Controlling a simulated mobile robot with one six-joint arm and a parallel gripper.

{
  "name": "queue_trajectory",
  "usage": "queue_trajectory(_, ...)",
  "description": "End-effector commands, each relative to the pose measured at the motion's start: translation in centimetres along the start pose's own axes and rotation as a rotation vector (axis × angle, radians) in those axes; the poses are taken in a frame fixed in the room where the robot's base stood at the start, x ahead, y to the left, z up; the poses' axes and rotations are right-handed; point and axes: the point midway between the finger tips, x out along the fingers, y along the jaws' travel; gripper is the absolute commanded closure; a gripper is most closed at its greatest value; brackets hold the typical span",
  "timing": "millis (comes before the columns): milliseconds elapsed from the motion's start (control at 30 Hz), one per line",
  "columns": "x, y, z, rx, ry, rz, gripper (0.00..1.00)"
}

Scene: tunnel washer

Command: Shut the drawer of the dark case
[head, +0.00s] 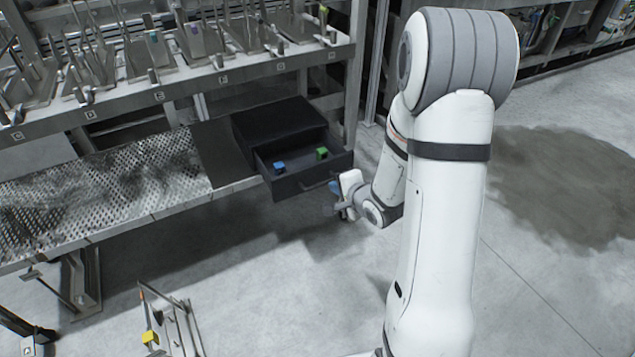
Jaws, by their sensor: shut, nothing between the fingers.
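The dark case (268,117) stands at the right end of the low metal shelf. Its drawer (318,176) is pulled out toward the front right. A blue block (280,168) and a green block (322,153) lie inside the drawer. The drawer's handle is on its front face, close to my gripper. My gripper (332,208) is shut and empty, just in front of the drawer's front and a little below it. I cannot tell whether it touches the drawer. My wrist partly covers the space beside the drawer's right corner.
The low shelf (110,188) has a perforated metal top. Above it a rack (180,88) holds several metal parts. A metal stand with a yellow piece (150,337) is on the floor at front left. The floor before the drawer is clear.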

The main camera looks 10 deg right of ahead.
Motion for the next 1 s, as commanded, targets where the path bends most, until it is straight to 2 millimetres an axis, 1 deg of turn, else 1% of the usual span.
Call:
queue_trajectory(167,2.2,0.2,0.1,0.006,-0.005,-0.005,1.00)
queue_trajectory(400,7.4,0.3,0.2,0.003,-0.006,-0.005,1.00)
queue_trajectory(533,10.1,0.2,0.2,0.004,-0.005,-0.005,1.00)
queue_trajectory(600,11.1,-0.5,0.2,0.002,-0.004,-0.007,1.00)
queue_trajectory(700,12.2,-1.3,0.2,0.003,-0.004,-0.006,1.00)
queue_trajectory(800,12.9,-1.7,0.2,0.002,-0.004,-0.004,1.00)
queue_trajectory(1000,13.3,-2.1,0.2,0.004,-0.004,-0.004,1.00)
